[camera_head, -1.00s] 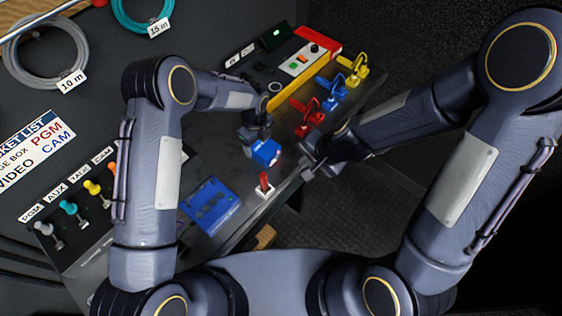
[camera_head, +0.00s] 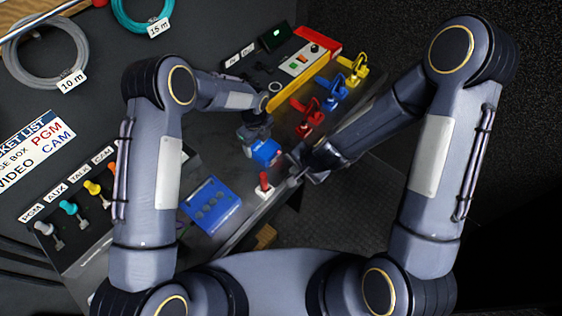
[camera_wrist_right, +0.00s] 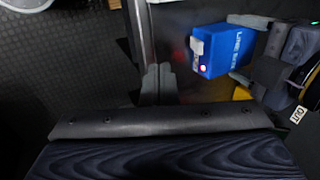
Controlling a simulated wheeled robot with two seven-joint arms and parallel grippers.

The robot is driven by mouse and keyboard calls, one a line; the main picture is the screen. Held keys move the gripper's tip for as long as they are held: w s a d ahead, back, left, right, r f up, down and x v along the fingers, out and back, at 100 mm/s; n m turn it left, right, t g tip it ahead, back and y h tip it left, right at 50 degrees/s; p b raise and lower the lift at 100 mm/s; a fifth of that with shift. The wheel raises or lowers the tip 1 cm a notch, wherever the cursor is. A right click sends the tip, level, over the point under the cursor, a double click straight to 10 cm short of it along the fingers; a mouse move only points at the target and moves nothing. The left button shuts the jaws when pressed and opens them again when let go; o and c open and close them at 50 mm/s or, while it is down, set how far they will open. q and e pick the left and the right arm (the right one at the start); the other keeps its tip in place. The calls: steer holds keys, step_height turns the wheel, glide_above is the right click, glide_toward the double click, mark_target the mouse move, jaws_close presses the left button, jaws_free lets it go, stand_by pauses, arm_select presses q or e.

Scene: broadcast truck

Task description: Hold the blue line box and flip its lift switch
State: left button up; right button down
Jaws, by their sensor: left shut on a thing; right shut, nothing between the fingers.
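The blue line box (camera_head: 266,153) is held above the dark worktop by my left gripper (camera_head: 256,141), which is shut on it. In the right wrist view the box (camera_wrist_right: 230,50) shows its "LINE BOX" lettering. A pale grey lift switch (camera_wrist_right: 196,46) sits on its left face, with a lit red lamp (camera_wrist_right: 203,68) below it. My right gripper (camera_head: 294,162) is just right of the box in the head view, shut and empty. In the wrist view its fingertips (camera_wrist_right: 158,78) are left of and below the switch, apparently apart from the box.
A red upright piece on a white base (camera_head: 264,186) stands near the worktop edge, close below both grippers. A blue tray with round recesses (camera_head: 211,206) lies to its left.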

mark_target(275, 161)
steer(key=x, duration=0.3)
steer(key=shift+a+f, duration=0.1)
steer(key=shift+f, duration=0.15)
steer(key=shift+w+a, duration=1.1)
steer(key=shift+w, duration=0.05)
steer(key=shift+w+a+r, duration=0.15)
steer(key=shift+w+a, duration=0.25)
steer(key=shift+w+a+r, duration=0.15)
steer(key=shift+w+a, duration=0.2)
arm_select(q)
steer(key=shift+d, duration=0.1)
arm_select(e)
steer(key=shift+r, duration=0.1)
steer(key=shift+r, duration=0.75)
steer(key=shift+s+d, duration=0.1)
steer(key=shift+d, duration=0.05)
